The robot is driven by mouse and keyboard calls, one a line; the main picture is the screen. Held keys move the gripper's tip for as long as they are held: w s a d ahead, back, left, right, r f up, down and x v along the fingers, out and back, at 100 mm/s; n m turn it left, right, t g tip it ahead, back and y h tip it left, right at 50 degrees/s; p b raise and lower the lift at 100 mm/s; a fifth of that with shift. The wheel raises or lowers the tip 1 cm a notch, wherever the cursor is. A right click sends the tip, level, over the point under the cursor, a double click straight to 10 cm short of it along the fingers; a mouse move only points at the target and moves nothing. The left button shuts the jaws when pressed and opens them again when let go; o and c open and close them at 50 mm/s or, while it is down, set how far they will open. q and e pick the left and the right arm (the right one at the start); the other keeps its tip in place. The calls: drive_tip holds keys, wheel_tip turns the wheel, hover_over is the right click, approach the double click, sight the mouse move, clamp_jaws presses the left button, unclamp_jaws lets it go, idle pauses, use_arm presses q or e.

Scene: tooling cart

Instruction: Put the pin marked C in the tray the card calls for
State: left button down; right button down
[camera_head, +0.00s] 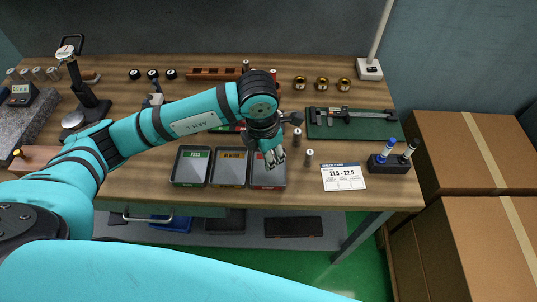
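My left gripper (273,158) points down over the far part of the red tray (268,183). Whether its fingers are apart or hold something is too small to tell. Two small dark pins with pale tops stand on the table to its right: one pin (297,138) farther back and one pin (309,158) nearer. Their letters are unreadable, so I cannot tell which is C. The green PASS tray (189,181) and the amber REWORK tray (229,182) sit left of the red tray. The white card (344,177) reads "CHECK BAND 21.5 - 22.5". My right gripper is out of view.
A green mat (318,131) bears a caliper (345,114). A marker holder (389,165) stands right of the card. A small gauge with a display (20,94) and a black stand (86,95) are at left. A wooden rack (213,74) and brass rings (322,84) line the back.

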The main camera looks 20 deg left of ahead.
use_arm(q)
drive_tip(key=shift+w+a, duration=0.15)
drive_tip(key=shift+w, duration=0.15)
drive_tip(key=shift+w+a+f+p, duration=0.15)
drive_tip(key=shift+w+f+p, duration=0.05)
drive_tip(key=shift+p, duration=0.2)
wheel_tip(320, 180, down, 2)
drive_tip(key=shift+f+p, duration=0.25)
drive_tip(key=shift+p, duration=0.3)
drive_tip(key=shift+f, duration=0.55)
drive_tip(key=c, duration=1.2)
unclamp_jaws()
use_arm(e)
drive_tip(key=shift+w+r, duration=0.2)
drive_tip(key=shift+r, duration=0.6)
use_arm(q)
drive_tip(key=shift+r, duration=0.15)
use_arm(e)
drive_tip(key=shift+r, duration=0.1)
